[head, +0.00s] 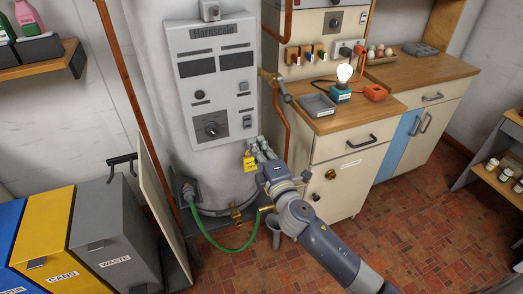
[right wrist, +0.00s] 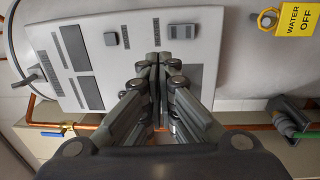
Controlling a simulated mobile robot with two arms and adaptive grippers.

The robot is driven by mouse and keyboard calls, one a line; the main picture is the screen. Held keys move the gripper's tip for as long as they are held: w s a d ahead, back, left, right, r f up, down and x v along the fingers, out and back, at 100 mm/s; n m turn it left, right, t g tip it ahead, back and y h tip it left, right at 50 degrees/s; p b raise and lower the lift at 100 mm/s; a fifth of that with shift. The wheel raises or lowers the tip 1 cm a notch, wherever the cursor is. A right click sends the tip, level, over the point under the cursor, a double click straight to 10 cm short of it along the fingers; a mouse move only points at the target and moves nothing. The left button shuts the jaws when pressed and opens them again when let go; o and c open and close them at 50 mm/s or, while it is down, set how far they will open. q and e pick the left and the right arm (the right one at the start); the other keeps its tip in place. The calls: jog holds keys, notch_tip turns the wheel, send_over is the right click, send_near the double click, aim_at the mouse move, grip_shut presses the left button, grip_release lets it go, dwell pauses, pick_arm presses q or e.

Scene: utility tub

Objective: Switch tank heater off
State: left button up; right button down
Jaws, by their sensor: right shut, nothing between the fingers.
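The white tank heater (head: 160,60) stands at the middle left, with a pale control panel (head: 222,72) on its front. The panel bears dark display strips, a small round knob (head: 198,95), a large dial (head: 211,128) on a dark plate, and a small rocker switch (head: 246,121) at lower right. The panel also shows in the right wrist view (right wrist: 130,20), with a paired dark switch element (right wrist: 181,31) just beyond the fingertips. My right gripper (head: 260,147) is shut and empty, just below the panel's lower right corner; it also shows in the wrist view (right wrist: 159,62). My left gripper is not in view.
A yellow "WATER OFF" tag (right wrist: 295,20) hangs by the tank close to my gripper. Copper pipes and a lever valve (head: 283,92) run at the tank's right. A counter (head: 345,118) with a lit bulb stands right; bins (head: 115,240) stand left.

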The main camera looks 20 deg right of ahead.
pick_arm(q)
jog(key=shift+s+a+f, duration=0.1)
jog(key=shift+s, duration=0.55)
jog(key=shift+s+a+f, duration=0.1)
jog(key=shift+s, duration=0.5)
pick_arm(e)
jog(key=shift+s+r, duration=0.1)
jog(key=shift+s, duration=1)
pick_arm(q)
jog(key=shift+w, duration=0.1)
